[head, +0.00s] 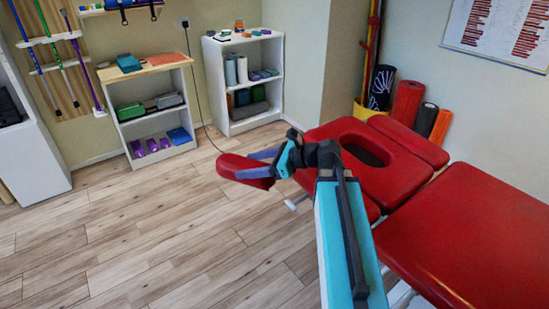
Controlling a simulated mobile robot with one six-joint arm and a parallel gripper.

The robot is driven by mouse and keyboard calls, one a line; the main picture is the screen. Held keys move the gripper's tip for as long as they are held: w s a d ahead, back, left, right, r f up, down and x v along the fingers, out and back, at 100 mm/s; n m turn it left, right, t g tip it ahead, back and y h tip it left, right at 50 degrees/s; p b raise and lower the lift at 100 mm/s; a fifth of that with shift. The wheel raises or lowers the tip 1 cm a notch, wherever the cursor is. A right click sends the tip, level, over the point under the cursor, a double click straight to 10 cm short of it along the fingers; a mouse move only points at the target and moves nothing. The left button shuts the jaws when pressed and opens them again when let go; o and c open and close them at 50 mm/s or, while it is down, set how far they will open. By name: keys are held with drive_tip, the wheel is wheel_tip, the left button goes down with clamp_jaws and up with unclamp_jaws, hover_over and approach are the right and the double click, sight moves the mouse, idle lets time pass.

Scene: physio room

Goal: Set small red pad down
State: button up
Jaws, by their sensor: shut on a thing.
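A small red pad (238,169) with rounded ends is held in my gripper (258,166) near the middle of the head view. The two purple-blue fingers are shut on the pad's right part. The pad hangs in the air, with wooden floor behind it in the picture. It is left of the red treatment table (460,235) and seems apart from it. My arm runs from the bottom right up to the pad and hides part of the table's edge.
A low wooden-topped shelf (145,70) and a white shelf (243,38) with several items stand at the back wall. Rolled mats (407,103) stand in the corner behind the table. A cable (196,90) hangs between the shelves. Wooden floor (150,235) is clear at left and front.

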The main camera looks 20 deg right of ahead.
drive_tip(key=shift+s+a, duration=0.3)
drive_tip(key=shift+a, duration=0.3)
drive_tip(key=shift+s+a, duration=0.3)
drive_tip(key=shift+a, duration=0.3)
